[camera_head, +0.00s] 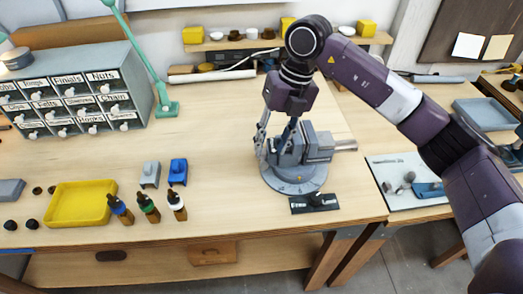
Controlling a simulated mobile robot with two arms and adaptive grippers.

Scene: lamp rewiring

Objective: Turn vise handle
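The grey-blue vise (316,148) stands on its round base (296,181) near the front edge of the wooden bench. A pale bar (345,145) sticks out of its right side. My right gripper (272,152) points down at the vise's left side. Its two fingers are spread apart, one at the left of the vise and one in front of its body. The handle is not clearly visible; the fingers cover that side, and I cannot tell if they touch it. My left gripper is out of view.
Dropper bottles (148,207), small blue and grey clamps (178,171) and a yellow tray (82,204) are to the left. A labelled drawer cabinet (80,95) stands at back left.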

